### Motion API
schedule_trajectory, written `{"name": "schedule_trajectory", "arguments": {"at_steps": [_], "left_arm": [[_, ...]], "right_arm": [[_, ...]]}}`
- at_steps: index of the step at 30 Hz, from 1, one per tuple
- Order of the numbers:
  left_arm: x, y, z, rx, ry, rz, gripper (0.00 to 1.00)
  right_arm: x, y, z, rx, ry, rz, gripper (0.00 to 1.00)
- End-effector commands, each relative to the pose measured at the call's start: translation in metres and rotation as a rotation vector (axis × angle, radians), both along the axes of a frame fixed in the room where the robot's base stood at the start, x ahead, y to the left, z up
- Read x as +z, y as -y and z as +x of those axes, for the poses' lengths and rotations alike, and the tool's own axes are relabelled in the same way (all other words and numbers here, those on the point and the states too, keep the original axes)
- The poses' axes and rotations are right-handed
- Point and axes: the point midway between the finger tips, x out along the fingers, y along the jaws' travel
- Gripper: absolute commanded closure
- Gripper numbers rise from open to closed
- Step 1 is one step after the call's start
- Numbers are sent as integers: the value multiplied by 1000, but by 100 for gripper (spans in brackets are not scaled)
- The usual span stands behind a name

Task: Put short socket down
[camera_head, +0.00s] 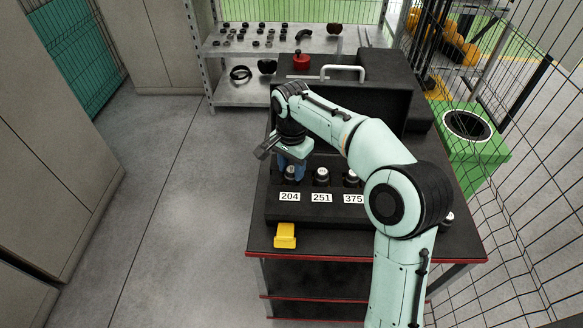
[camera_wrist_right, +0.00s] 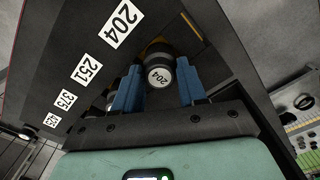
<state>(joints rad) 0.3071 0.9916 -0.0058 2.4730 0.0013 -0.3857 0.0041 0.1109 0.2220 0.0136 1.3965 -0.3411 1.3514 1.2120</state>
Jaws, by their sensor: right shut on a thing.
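The short socket shows in the right wrist view as a dark round piece with a white face marked 204 (camera_wrist_right: 159,76). It sits between the blue fingers of my right gripper (camera_wrist_right: 160,92), which is shut on it. My left gripper is not in view.
More sockets stand at the 251 place (camera_head: 321,177) and the 375 place (camera_head: 351,178), close beside the gripper. A yellow block (camera_head: 285,236) lies at the cart's front left. A black case (camera_head: 376,82) stands behind. A metal shelf (camera_head: 240,95) with parts is farther back.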

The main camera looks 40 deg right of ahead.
Motion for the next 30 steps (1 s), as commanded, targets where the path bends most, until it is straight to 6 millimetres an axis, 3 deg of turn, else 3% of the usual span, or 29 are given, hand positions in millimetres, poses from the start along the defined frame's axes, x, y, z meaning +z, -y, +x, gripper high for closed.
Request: {"name": "schedule_trajectory", "arguments": {"at_steps": [11,12,13,14,23,26,30], "left_arm": [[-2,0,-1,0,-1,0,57],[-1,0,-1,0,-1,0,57],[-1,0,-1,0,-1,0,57],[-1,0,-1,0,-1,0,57],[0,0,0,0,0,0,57],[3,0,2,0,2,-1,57],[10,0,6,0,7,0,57]], "right_arm": [[-4,0,0,0,2,0,100],[-3,0,0,0,2,0,46],[-3,0,0,0,2,0,36],[-3,0,0,0,2,0,33],[-1,0,1,-1,2,0,33],[8,0,1,-1,4,-1,33],[34,0,2,-1,9,-1,33]]}}
